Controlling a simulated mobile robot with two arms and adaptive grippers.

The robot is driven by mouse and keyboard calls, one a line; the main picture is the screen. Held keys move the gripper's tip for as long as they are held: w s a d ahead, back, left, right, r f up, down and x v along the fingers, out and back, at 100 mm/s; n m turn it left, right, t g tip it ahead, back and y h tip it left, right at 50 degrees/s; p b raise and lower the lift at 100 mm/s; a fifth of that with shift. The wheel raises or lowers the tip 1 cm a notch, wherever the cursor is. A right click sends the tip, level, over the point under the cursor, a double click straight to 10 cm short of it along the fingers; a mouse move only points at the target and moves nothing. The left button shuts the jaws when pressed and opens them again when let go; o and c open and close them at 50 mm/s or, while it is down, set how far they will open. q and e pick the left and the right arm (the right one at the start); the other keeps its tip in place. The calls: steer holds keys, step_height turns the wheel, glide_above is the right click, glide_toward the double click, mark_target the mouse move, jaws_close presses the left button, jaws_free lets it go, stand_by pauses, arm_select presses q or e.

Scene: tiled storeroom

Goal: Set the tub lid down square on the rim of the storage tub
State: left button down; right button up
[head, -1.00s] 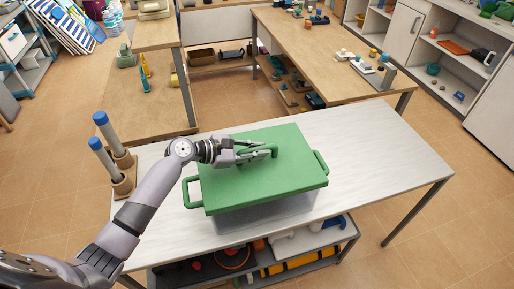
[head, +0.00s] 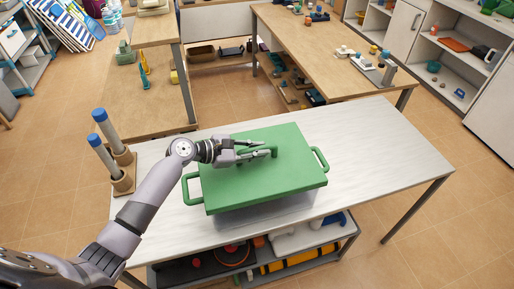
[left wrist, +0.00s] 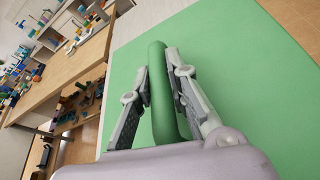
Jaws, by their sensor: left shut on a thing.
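The green tub lid (head: 285,178) has a raised handle in its middle and a loop at each side. It lies over the clear storage tub (head: 262,214) on the pale table, covering most of it; whether it touches the rim all round, I cannot tell. My left gripper (head: 262,154) is shut on the lid's middle handle. In the left wrist view the fingers of my left gripper (left wrist: 163,95) stand on both sides of the green handle (left wrist: 158,70), above the flat lid (left wrist: 235,75). My right gripper is not in view.
A wooden stand (head: 123,178) with two blue-capped tubes is on the table's left end. The pale table (head: 375,165) is clear to the right. A shelf below (head: 200,265) holds several items. Wooden benches (head: 325,62) stand behind.

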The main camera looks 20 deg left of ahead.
arm_select(q)
steer(key=shift+f, duration=0.65)
steer(key=c, duration=1.5)
jaws_free()
steer(key=shift+o, duration=0.2)
steer(key=shift+f, duration=0.1)
steer(key=shift+a, duration=0.1)
steer(key=v, duration=1.2)
